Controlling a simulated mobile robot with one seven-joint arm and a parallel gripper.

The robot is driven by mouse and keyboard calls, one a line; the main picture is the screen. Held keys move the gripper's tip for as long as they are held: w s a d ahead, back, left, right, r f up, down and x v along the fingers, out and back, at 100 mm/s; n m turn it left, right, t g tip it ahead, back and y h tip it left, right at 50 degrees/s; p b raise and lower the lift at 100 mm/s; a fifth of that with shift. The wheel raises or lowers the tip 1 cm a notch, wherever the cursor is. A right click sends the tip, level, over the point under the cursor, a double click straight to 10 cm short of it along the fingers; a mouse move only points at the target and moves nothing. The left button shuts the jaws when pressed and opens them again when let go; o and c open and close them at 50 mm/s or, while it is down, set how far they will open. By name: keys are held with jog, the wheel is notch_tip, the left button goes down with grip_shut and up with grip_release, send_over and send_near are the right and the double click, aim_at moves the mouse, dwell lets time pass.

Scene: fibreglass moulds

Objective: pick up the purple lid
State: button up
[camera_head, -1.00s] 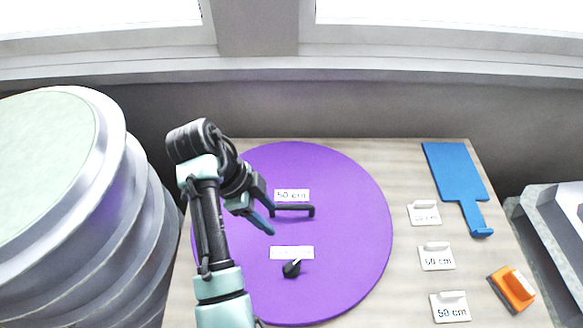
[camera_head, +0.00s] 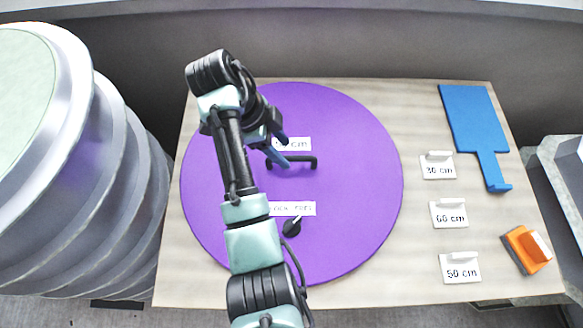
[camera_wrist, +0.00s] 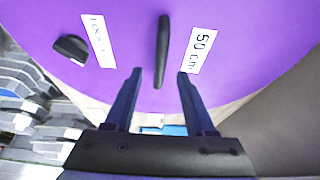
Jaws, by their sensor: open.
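The purple lid (camera_head: 345,200) is a large flat disc lying on the wooden table. A black bar handle (camera_head: 301,164) stands on it, by a "50 cm" label, and a black knob (camera_head: 291,228) sits lower on it beside another label. My gripper (camera_head: 284,152) is over the lid at the left end of the handle. In the wrist view my gripper (camera_wrist: 160,72) is open with blue fingers, and the handle (camera_wrist: 163,50) lies ahead between the line of the two fingers. The knob (camera_wrist: 71,48) is off to the left there. My arm hides part of the lid's left side.
On the table (camera_head: 415,280), right of the lid, stand label plates reading 30 cm (camera_head: 438,170), 60 cm (camera_head: 450,217) and 50 cm (camera_head: 460,270). A blue paddle-shaped tool (camera_head: 475,125) and an orange brush-like tool (camera_head: 525,250) lie further right. Stacked round moulds (camera_head: 100,170) stand at the left.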

aim_at(292, 158)
jog(key=shift+p+x, duration=1.35)
jog(key=shift+x, duration=1.25)
jog(key=shift+d, duration=0.1)
grip_shut()
jog(key=shift+w+r, duration=0.1)
jog(key=shift+r, duration=0.05)
